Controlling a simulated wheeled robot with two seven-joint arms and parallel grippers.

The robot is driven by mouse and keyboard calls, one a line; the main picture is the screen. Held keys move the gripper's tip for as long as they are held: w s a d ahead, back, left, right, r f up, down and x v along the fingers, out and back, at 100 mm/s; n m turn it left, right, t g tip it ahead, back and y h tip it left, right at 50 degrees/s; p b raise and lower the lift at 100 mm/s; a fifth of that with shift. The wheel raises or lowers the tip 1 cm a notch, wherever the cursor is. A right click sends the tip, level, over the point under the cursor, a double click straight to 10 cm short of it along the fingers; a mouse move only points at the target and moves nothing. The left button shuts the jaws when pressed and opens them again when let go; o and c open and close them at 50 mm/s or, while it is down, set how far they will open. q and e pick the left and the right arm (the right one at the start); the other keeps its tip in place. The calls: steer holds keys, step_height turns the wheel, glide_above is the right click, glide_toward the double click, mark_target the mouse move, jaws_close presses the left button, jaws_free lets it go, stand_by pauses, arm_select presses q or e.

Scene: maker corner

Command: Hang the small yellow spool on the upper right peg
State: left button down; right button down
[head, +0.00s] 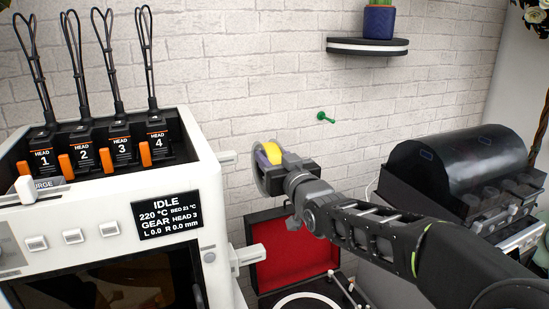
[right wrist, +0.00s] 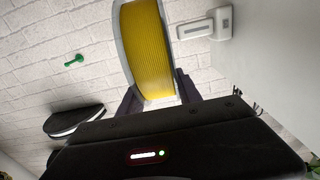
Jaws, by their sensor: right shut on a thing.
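The small yellow spool (head: 272,152), with grey flanges, is held in the air in my right gripper (head: 268,168), right of the printer. In the right wrist view the spool (right wrist: 147,50) stands between the gripper's two dark fingers (right wrist: 157,98), which are shut on it. A white upper peg (head: 228,157) sticks out from the right side of the printer, left of the spool and apart from it in the picture. A white peg with its plate also shows in the right wrist view (right wrist: 205,25), right of the spool. My left gripper is not in view.
The white printer (head: 120,250) has a lower white peg (head: 248,256) on its right side. A green peg (head: 325,117) is on the brick wall. A record player with a red-lined lid (head: 295,245) stands below my gripper. A black machine (head: 455,165) is at right, under a shelf (head: 367,47).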

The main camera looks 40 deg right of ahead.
steer(key=shift+p+x, duration=1.65)
steer(key=shift+x, duration=2.7)
steer(key=w+a+f+p, duration=0.1)
steer(key=w+a+p, duration=0.1)
steer(key=w+a, duration=0.3)
steer(key=shift+a, duration=0.55)
steer(key=shift+w+f, duration=0.1)
steer(key=shift+f, duration=0.05)
steer(key=c, duration=0.8)
jaws_free()
steer(key=shift+o, duration=0.3)
steer(key=shift+f, duration=0.15)
